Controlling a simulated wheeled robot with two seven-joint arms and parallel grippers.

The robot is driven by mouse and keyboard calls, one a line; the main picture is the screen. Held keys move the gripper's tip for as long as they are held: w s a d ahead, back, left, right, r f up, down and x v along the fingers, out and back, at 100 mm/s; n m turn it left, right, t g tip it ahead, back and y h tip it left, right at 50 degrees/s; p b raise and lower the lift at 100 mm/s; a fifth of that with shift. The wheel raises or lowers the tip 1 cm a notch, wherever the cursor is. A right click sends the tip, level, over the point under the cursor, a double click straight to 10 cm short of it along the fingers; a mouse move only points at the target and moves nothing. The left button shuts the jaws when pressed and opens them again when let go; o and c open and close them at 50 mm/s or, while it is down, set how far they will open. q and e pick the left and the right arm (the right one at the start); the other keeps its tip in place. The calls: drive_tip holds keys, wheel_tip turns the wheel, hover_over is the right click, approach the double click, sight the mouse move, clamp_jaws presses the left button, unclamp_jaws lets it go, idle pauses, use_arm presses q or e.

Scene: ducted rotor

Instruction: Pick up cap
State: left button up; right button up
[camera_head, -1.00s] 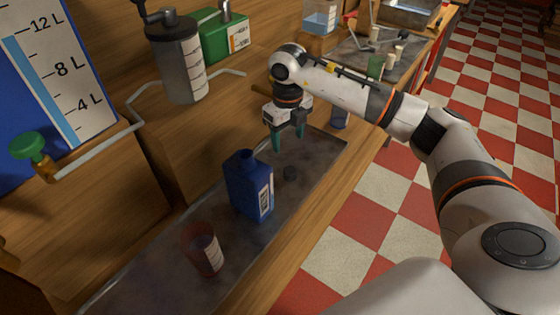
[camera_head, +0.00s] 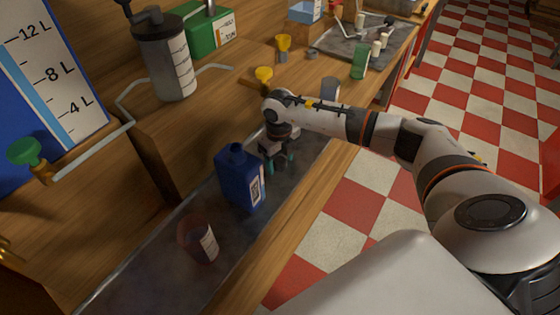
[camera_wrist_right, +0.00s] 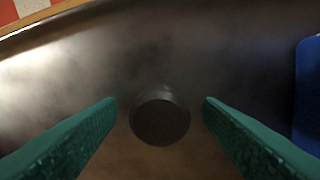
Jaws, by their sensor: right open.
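The cap (camera_wrist_right: 160,116) is a small dark round disc on the grey metal tray (camera_wrist_right: 60,75). In the right wrist view it lies between the two green fingers of my right gripper (camera_wrist_right: 160,110), with a gap on each side. My right gripper (camera_head: 279,167) is open and points down low over the tray, just right of the blue bottle (camera_head: 240,180). In the head view the cap is hidden by the gripper. The bottle stands upright with an uncovered neck; its blue side also shows in the right wrist view (camera_wrist_right: 307,95). My left gripper is not in view.
A reddish clear cup (camera_head: 198,241) stands on the tray in front of the bottle. The tray's front left part is clear.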

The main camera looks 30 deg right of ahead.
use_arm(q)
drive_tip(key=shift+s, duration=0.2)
use_arm(e)
drive_tip(key=shift+c, duration=1.1)
drive_tip(key=c, duration=0.8)
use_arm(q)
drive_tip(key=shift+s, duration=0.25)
use_arm(e)
drive_tip(key=shift+c, duration=0.2)
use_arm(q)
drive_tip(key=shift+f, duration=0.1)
use_arm(e)
drive_tip(key=shift+r, duration=0.1)
